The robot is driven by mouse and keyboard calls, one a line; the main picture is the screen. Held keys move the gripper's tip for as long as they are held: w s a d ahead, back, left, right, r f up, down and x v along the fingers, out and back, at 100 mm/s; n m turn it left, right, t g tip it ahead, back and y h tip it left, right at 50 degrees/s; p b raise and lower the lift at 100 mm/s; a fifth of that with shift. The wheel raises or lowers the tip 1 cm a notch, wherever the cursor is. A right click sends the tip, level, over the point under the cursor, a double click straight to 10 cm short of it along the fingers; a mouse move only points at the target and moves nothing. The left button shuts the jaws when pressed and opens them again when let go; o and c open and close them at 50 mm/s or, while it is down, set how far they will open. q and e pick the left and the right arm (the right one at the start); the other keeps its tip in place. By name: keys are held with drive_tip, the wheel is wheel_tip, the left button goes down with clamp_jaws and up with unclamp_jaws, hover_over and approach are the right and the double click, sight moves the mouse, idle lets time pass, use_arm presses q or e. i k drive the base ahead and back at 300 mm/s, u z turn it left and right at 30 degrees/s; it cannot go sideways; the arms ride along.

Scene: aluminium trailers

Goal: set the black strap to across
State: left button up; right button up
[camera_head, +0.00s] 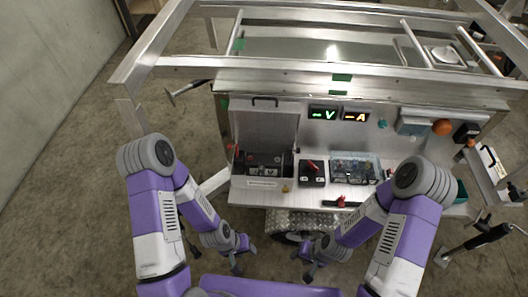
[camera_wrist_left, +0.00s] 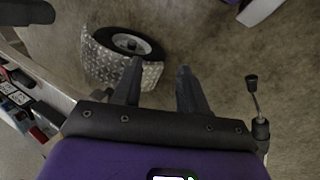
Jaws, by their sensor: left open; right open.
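I cannot clearly make out the black strap. A dark open box (camera_head: 262,165) with a raised grey lid (camera_head: 268,125) sits on the trailer's shelf, its inside too small to read. My left gripper (camera_head: 238,258) hangs in front of and below the shelf. It is open and empty, its two fingers apart in the left wrist view (camera_wrist_left: 157,75). My right gripper (camera_head: 306,260) is open, also below the shelf, and touches nothing that I can see.
A switch with a red handle (camera_head: 312,169) and a clear-covered box (camera_head: 355,168) stand on the shelf right of the dark box. Lit displays (camera_head: 338,115) are on the panel behind. A checker-plate fender (camera_wrist_left: 105,65) covers a wheel. Open floor lies in front.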

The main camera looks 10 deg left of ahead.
sight(262, 169)
drive_tip(key=z, duration=0.4)
drive_tip(key=k, duration=0.4)
drive_tip(key=u, duration=1.25)
